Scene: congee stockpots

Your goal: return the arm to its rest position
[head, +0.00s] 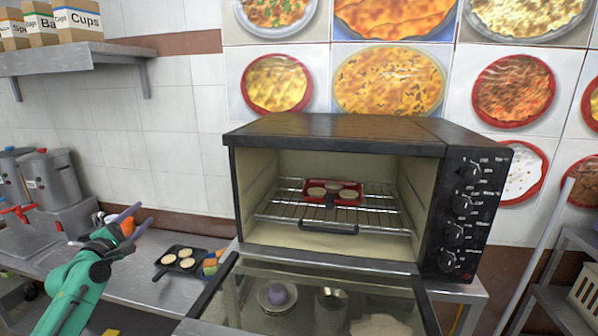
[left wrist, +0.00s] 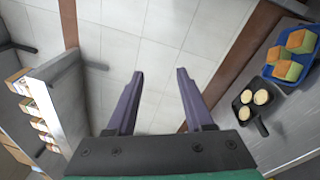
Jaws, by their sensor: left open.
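My left gripper (head: 128,217) is at the left of the head view, raised over the counter and apart from everything on it. In the left wrist view the left gripper (left wrist: 158,100) shows two purple fingers spread wide with nothing between them, facing the tiled wall. My green left arm comes in from the lower left. My right gripper is not in either view.
The toaster oven (head: 335,125) has its glass door (head: 310,290) lowered, with a red tray (head: 332,190) of round pieces on its rack. A black pan (head: 180,262) holds round pieces on the counter. Steel stockpots (head: 50,178) stand at left, below a shelf (head: 60,58) of boxes.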

